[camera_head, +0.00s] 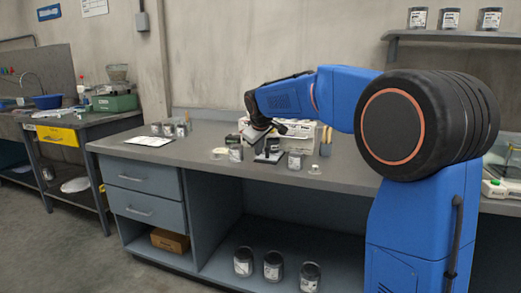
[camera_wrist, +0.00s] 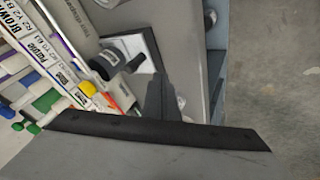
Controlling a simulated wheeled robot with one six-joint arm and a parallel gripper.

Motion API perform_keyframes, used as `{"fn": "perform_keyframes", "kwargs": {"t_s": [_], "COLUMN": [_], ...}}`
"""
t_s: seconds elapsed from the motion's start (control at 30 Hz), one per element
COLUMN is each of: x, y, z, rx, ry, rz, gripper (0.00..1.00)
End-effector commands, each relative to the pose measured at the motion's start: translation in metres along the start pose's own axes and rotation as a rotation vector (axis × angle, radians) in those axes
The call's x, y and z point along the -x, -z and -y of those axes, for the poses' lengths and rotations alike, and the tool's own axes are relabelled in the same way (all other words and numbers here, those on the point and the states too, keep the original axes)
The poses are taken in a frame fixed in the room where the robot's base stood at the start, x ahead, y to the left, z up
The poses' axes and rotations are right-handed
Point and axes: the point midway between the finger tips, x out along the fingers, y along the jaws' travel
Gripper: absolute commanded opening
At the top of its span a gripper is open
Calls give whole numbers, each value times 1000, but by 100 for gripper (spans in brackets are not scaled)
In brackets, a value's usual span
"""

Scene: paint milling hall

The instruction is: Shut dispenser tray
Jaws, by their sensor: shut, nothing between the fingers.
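A white dispenser-like unit (camera_head: 299,127) stands on the grey bench behind my gripper, partly hidden by it. In the wrist view, printed white panels (camera_wrist: 60,45) and several coloured caps show at the left. A small dark-edged plate with a pale top (camera_wrist: 143,42) lies in front of these panels; it may be the tray, and I cannot tell how far out it is. A dark cylindrical piece (camera_wrist: 103,62) is over the plate. My gripper (camera_wrist: 162,84) is shut and empty, its dark fingers close to the plate's edge. I cannot tell whether they touch.
Labelled jars (camera_head: 235,153) and (camera_head: 295,160) stand on the bench near my gripper. A white sheet (camera_head: 150,140) and more jars lie to the left. Several jars stand on the lower shelf (camera_head: 225,262). The bench's front edge is close by.

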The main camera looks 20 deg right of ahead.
Motion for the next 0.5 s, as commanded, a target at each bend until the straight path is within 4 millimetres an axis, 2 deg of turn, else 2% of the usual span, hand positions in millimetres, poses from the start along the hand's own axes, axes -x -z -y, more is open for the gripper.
{"fn": "perform_keyframes", "kwargs": {"t_s": [0.03, 0.5], "x": [11, 85], "y": [1, 0], "z": [-1, 0], "rx": [0, 0], "ry": [-2, 1], "rz": [-4, -1], "gripper": [0, 0]}}
